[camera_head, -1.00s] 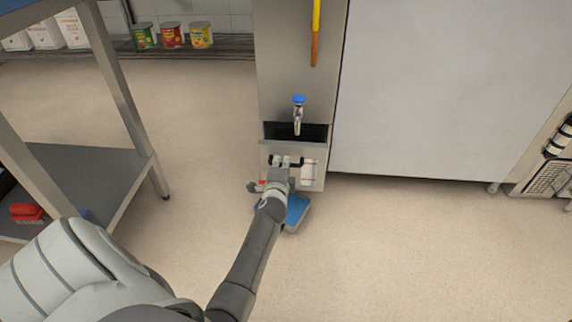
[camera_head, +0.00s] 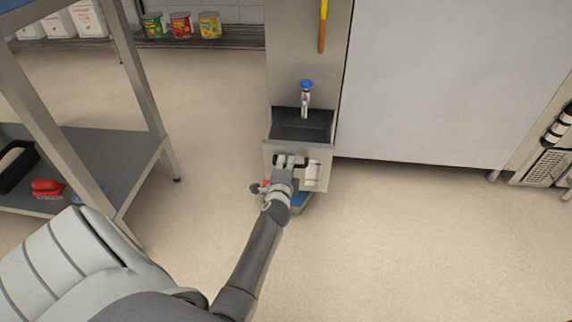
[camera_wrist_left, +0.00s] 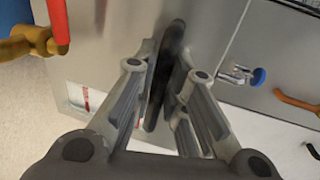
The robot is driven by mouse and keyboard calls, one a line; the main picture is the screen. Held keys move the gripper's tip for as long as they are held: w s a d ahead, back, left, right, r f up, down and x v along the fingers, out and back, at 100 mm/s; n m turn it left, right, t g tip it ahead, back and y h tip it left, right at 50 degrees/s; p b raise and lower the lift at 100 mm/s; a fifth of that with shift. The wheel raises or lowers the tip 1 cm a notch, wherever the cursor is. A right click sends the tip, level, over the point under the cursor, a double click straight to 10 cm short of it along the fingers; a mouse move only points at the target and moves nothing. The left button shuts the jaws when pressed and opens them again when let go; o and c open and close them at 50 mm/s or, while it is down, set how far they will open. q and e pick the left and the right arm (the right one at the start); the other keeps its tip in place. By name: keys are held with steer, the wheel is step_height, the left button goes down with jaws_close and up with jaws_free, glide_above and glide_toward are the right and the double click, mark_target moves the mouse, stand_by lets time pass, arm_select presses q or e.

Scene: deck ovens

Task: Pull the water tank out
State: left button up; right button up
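The water tank (camera_head: 323,151) is a steel drawer-like box low in the steel column, under a tap with a blue knob (camera_head: 306,84). It stands partly pulled out and tilted or slid forward, with its dark inside (camera_head: 303,126) showing from above. A black bar handle (camera_head: 304,161) is on its front; the handle also shows in the left wrist view (camera_wrist_left: 166,75). My left gripper (camera_head: 286,160) has its fingers on both sides of the handle and is closed on it. The gripper hides part of the tank's front. My right gripper is not in view.
A steel table with a lower shelf (camera_head: 120,165) stands at the left. A large pale panel (camera_head: 430,80) is at the right. The floor in front is clear.

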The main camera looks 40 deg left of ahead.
arm_select(q)
steer(key=o, duration=0.3)
steer(key=shift+v, duration=3.7)
steer(key=shift+d+r, duration=0.1)
